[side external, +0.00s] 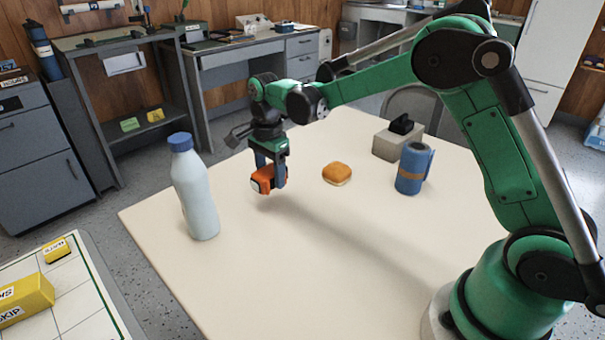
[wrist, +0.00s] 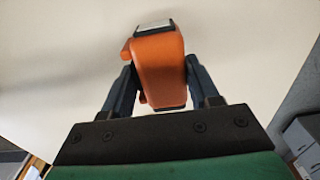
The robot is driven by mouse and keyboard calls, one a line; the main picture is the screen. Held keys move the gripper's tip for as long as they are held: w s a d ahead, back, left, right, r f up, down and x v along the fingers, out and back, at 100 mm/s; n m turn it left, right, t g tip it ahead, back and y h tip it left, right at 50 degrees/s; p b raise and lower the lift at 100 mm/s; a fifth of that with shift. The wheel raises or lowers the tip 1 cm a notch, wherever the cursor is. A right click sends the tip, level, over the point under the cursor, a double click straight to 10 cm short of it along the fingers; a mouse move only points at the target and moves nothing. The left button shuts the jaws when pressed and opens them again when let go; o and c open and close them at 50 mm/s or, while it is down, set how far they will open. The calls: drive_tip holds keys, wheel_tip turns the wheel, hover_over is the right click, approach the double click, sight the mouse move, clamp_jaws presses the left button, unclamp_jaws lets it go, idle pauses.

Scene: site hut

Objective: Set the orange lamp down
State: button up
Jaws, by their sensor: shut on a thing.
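The orange lamp (side external: 262,180) is a small orange block with a pale face and dark parts. My gripper (side external: 267,179) is shut on it, one blue-grey finger on each side. In the side external view the lamp hangs close to the cream table top (side external: 300,290), left of the middle of the table. Whether it touches the table I cannot tell. In the wrist view the lamp (wrist: 158,68) fills the space between the fingers, its pale end pointing away, with the plain table surface beyond.
A pale bottle with a blue cap (side external: 195,195) stands left of my gripper. A bun (side external: 337,174) lies to the right. Further right are a blue roll (side external: 413,168) and a grey block (side external: 388,146) with a black item on top. The table's front middle is clear.

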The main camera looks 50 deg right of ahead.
sight(273, 204)
drive_tip(key=shift+f, duration=2.3)
drive_tip(key=shift+f, duration=0.15)
drive_tip(key=o, duration=0.6)
drive_tip(key=shift+o, duration=0.2)
